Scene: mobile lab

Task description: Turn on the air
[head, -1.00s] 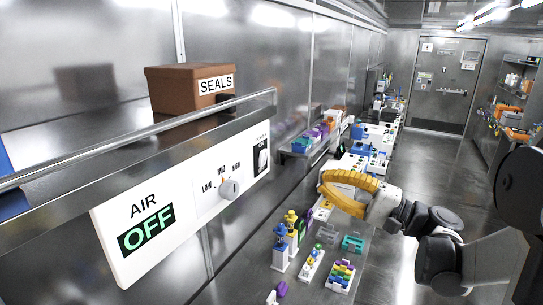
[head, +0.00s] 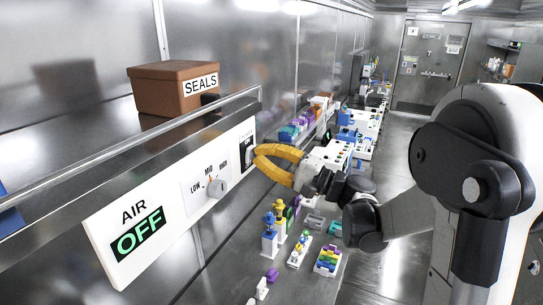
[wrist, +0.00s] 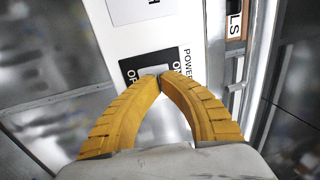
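The white AIR panel (head: 177,215) hangs on the left wall, below a shelf rail. Its display (head: 138,235) reads OFF in green. A grey knob (head: 216,187) sits beside the LOW, MID and HIGH labels. The black-framed power switch (head: 246,143) is at the panel's far right end. In the wrist view the switch (wrist: 131,68) is partly covered by my fingertips. My gripper (head: 258,157) has yellow fingers with the tips together, forming a loop. The tips (wrist: 161,77) are in front of the switch; I cannot tell whether they touch it. Nothing shows between them.
A brown SEALS box (head: 165,95) stands on the shelf above the panel, behind a metal rail (head: 120,145). Below, a bench holds small coloured parts (head: 328,260) and blue and yellow figures. A door (head: 426,65) closes the far end. Floor shows clear on the right.

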